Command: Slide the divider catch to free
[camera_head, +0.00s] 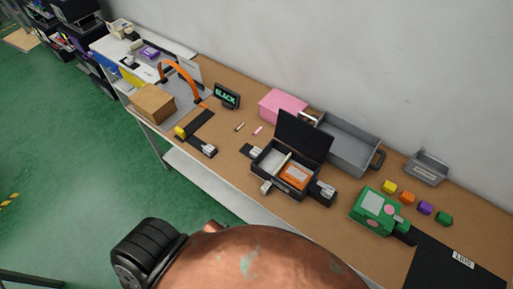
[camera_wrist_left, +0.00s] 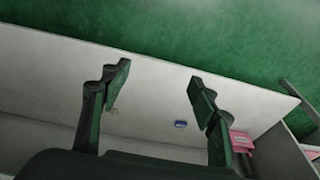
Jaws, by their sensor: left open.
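A black box (camera_head: 291,187) with its lid (camera_head: 303,137) raised stands on the brown workbench (camera_head: 225,181). A pale divider (camera_head: 282,164) runs inside it, with an orange item (camera_head: 296,176) in the compartment to its right. Small light catch-like parts sit outside the box: at the left (camera_head: 254,151), the front (camera_head: 266,187) and the right (camera_head: 326,190). I cannot tell which is the divider catch or its position. My left gripper (camera_wrist_left: 157,78) is open and empty in the left wrist view, away from the box. My right gripper is in neither view.
A grey tray (camera_head: 350,145) and pink box (camera_head: 282,103) stand behind the black box. A green device (camera_head: 377,211) and several coloured blocks are at the right. A cardboard box (camera_head: 152,104), orange arch (camera_head: 181,72) and small display (camera_head: 228,95) are left. Bare bench lies in front.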

